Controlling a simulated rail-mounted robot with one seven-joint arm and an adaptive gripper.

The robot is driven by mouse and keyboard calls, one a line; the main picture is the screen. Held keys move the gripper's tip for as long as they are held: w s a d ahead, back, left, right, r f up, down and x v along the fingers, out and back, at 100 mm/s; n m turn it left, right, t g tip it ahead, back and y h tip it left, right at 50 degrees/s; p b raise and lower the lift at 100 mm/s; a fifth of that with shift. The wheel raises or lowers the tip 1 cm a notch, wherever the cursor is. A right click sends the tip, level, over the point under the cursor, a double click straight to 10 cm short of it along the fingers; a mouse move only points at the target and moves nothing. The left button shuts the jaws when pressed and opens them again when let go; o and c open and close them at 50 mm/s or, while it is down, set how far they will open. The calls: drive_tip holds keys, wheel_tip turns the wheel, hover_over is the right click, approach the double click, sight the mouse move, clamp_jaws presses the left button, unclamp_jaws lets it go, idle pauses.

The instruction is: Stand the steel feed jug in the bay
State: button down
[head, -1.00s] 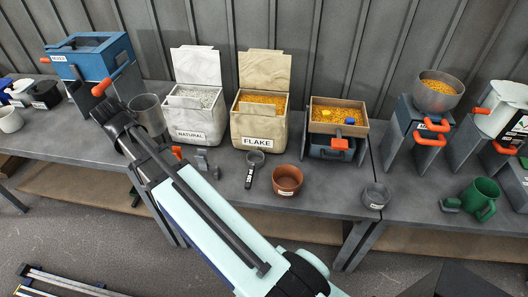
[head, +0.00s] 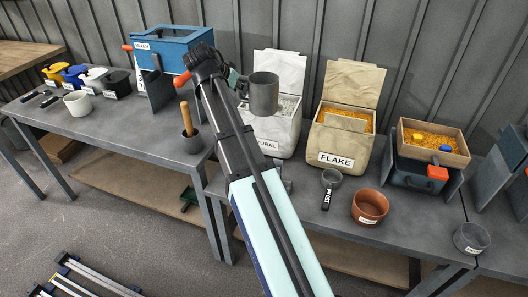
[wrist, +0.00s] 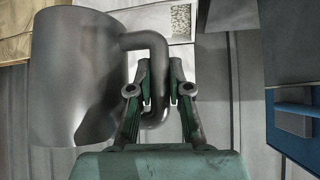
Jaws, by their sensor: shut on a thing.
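The steel feed jug (head: 263,94), a grey metal mug, is held up in front of the NATURAL bin in the head view and looks roughly upright. In the wrist view, the jug (wrist: 75,80) fills the left side, with its handle running in between my fingers. My gripper (wrist: 159,88) is shut on that handle. In the head view my gripper (head: 240,84) is left of the jug, partly hidden by my arm. No space marked as the bay can be made out; I cannot tell which gap it is.
The NATURAL bin (head: 272,138) and FLAKE bin (head: 343,142) stand behind. The blue mixer (head: 170,52) is on a stand at left. A grey pot with a wooden handle (head: 190,140), black scoop (head: 330,180), terracotta pot (head: 370,206) and grey bowl (head: 471,238) stand on the benches.

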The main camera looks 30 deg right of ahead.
wheel_tip(320, 180, down, 26)
drive_tip(key=shift+f+b, duration=0.1)
drive_tip(key=shift+b, duration=0.6)
drive_tip(key=shift+f, duration=0.15)
drive_tip(key=c, duration=1.1)
unclamp_jaws()
drive_tip(key=shift+a+r, duration=0.15)
drive_tip(key=shift+r, duration=0.15)
drive_tip(key=v, duration=1)
drive_tip(key=shift+s+a+r, duration=0.2)
drive_tip(key=shift+a+r, duration=0.05)
drive_tip(key=shift+a, duration=0.05)
drive_tip(key=o, duration=0.7)
drive_tip(key=shift+s+a+r, duration=0.1)
drive_tip(key=shift+a+r, duration=0.15)
drive_tip(key=shift+r, duration=0.05)
